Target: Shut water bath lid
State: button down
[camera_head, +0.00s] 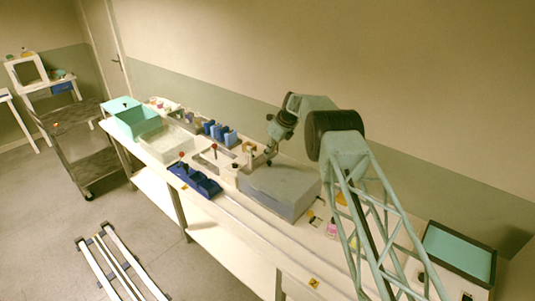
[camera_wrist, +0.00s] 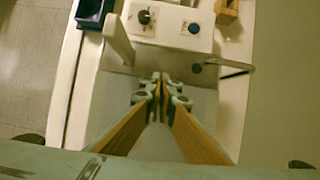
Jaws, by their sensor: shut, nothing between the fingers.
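The water bath appears to be the grey box (camera_head: 280,188) on the long bench in the head view. Its broad top looks flat and covered, but I cannot tell whether the lid sits fully down. In the wrist view a pale flat panel (camera_wrist: 203,108), apparently the lid, lies under my gripper (camera_wrist: 160,78). A white control housing (camera_wrist: 172,22) with a black knob and a blue button stands beyond it. My gripper is shut and empty, pointing down. In the head view it is at the box's far left edge (camera_head: 269,160); contact with the lid cannot be told.
Blue racks (camera_head: 195,179) stand left of the box, with more blue holders (camera_head: 220,133) behind. A teal bin (camera_head: 138,120) is at the bench's far end. A black-rimmed teal tray (camera_head: 458,250) lies at the right. The bench's front strip is mostly clear.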

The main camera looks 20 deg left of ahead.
jog(key=shift+a+f+b, duration=0.2)
jog(key=shift+f+b, duration=0.1)
jog(key=shift+f, duration=0.85)
jog(key=shift+f, duration=0.2)
jog(key=shift+w+r, duration=0.1)
jog(key=shift+r, duration=0.05)
